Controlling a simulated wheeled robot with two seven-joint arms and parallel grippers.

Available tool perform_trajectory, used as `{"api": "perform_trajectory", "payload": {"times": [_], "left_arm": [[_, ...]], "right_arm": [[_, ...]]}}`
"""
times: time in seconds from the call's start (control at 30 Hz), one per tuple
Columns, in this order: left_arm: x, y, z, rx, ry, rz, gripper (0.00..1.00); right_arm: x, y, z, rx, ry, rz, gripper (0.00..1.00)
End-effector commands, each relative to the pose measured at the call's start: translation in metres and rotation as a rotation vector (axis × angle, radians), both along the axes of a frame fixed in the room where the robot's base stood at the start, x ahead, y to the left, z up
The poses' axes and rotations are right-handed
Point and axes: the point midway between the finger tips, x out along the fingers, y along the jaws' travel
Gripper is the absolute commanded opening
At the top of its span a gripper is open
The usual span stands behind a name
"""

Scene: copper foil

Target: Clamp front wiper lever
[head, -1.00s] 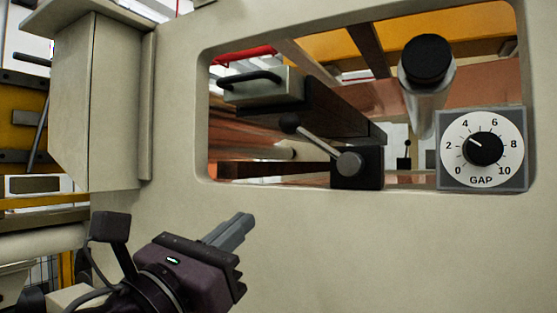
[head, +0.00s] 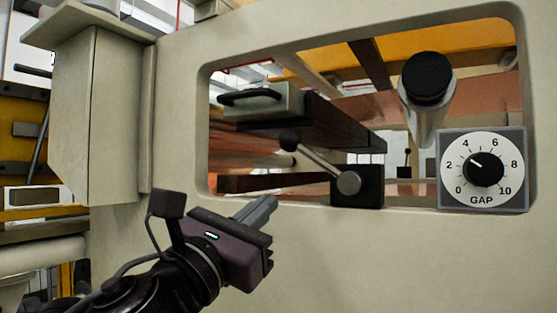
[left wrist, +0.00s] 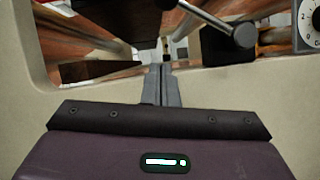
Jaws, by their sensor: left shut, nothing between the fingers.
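The front wiper lever (head: 315,158) is a metal rod with a black ball knob (head: 289,139). It slants up and left from a pivot on a black block (head: 370,186) at the lower edge of the window. My left gripper (head: 267,203) is shut and empty, below and left of the lever, apart from it. In the left wrist view the shut fingers (left wrist: 161,85) point at the window, and the lever's rod (left wrist: 205,14) shows at the upper right. My right gripper is not in view.
The beige panel (head: 400,260) frames the window. A GAP dial (head: 483,170) sits at right, reading about 3. A black-capped roller (head: 427,80) and a dark bar with a handled block (head: 265,103) are inside the window. A beige box (head: 95,110) juts out at left.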

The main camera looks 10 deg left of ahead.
Motion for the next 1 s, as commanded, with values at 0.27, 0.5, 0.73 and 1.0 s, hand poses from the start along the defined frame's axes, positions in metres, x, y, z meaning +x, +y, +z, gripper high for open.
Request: {"api": "perform_trajectory", "payload": {"times": [0.27,0.5,0.73,1.0], "left_arm": [[0.029,-0.019,0.038,0.0,-0.002,0.0,0.0],[0.023,-0.022,0.054,0.0,0.0,0.001,0.0],[0.022,-0.022,0.055,0.0,0.0,0.001,0.0],[0.022,-0.022,0.055,0.002,-0.001,0.001,0.0]], "right_arm": [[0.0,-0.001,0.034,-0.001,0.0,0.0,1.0],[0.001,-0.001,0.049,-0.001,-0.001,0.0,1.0],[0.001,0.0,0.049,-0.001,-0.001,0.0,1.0],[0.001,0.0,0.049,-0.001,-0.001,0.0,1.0]]}}
